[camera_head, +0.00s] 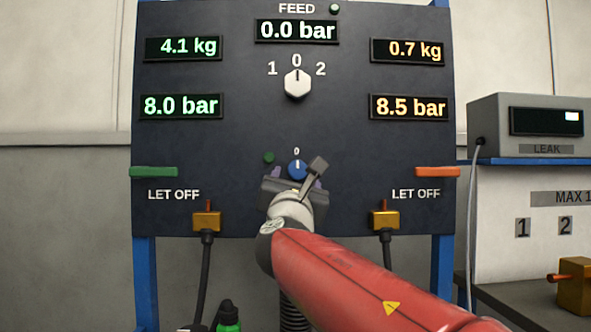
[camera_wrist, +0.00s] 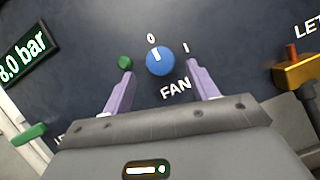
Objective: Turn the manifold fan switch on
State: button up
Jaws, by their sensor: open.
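The fan switch is a round blue knob (camera_wrist: 160,61) with a white pointer mark, on the dark panel (camera_head: 220,130). In the wrist view it has "0" above, "I" to its right and "FAN" below. Its white mark points towards the "0". The knob also shows in the head view (camera_head: 297,169), partly behind my gripper. My gripper (camera_wrist: 163,82) is open, its two purple fingers on either side of the knob's lower part, with gaps to it. I cannot tell how far the fingertips are from the panel. A small dark green lamp (camera_wrist: 125,62) sits left of the knob.
A white feed selector (camera_head: 297,83) at "0" is above the fan knob. A green handle (camera_head: 154,172) and an orange handle (camera_head: 437,172) stick out at the panel's sides. Brass fittings with hoses (camera_head: 207,221) hang below. A grey leak box (camera_head: 530,126) stands at the right.

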aim_at(297, 171)
jog(key=shift+p+x, duration=0.6)
jog(key=shift+x, duration=1.75)
jog(key=shift+c, duration=0.3)
jog(key=c, duration=0.9)
jog(key=shift+c, duration=0.2)
